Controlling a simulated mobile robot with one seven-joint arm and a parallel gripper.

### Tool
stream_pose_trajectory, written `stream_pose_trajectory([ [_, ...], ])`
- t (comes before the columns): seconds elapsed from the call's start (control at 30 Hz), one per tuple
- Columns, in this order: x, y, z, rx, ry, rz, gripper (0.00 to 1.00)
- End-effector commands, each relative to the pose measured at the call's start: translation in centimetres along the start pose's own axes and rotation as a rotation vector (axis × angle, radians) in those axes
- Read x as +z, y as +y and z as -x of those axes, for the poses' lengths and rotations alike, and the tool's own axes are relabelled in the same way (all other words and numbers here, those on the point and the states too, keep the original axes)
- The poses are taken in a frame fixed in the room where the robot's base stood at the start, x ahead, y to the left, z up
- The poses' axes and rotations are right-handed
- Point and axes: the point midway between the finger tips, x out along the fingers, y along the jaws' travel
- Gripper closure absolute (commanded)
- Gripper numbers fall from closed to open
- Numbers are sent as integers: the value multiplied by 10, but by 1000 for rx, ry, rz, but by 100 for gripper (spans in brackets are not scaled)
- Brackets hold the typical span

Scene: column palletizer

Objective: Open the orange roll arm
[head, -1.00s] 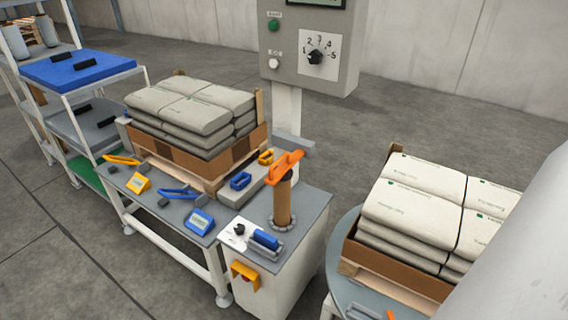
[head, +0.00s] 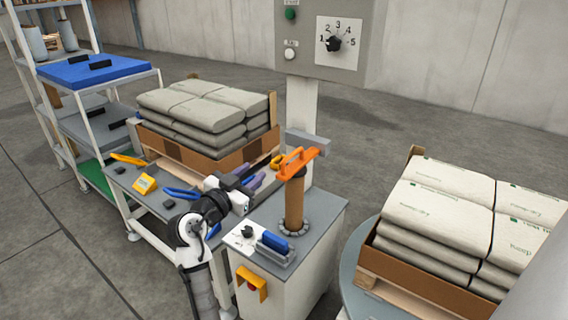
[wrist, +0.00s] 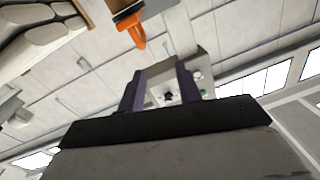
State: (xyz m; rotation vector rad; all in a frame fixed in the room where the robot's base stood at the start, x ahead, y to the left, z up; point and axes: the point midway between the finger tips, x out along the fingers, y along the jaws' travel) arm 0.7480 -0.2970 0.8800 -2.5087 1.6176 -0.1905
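The orange roll arm (head: 297,163) sits across the top of an upright brown roll (head: 294,203) on the grey cabinet top. In the wrist view the orange arm (wrist: 137,32) shows at the top, left of centre, at the end of the brown roll. My gripper (head: 254,174) is left of the roll, near the height of its upper part, and apart from it. In the wrist view my gripper's two dark purple fingers (wrist: 159,82) stand apart with nothing between them. The control box shows in the gap behind them.
A control box (head: 330,35) with a numbered dial stands on a post behind the roll. A blue-handled device (head: 273,243) lies on the cabinet in front of it. Sacks on pallets stand at left (head: 205,120) and right (head: 440,215). Small tools lie on the left table.

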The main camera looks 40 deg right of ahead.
Motion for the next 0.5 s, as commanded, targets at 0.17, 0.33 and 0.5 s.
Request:
stream_pose_trajectory([
  [0.17, 9, 26, -18, 86, -10, 0, 66],
  [0.33, 7, 28, -40, 87, -11, 1, 66],
  [0.5, 6, 31, -76, 86, -11, 2, 66],
])
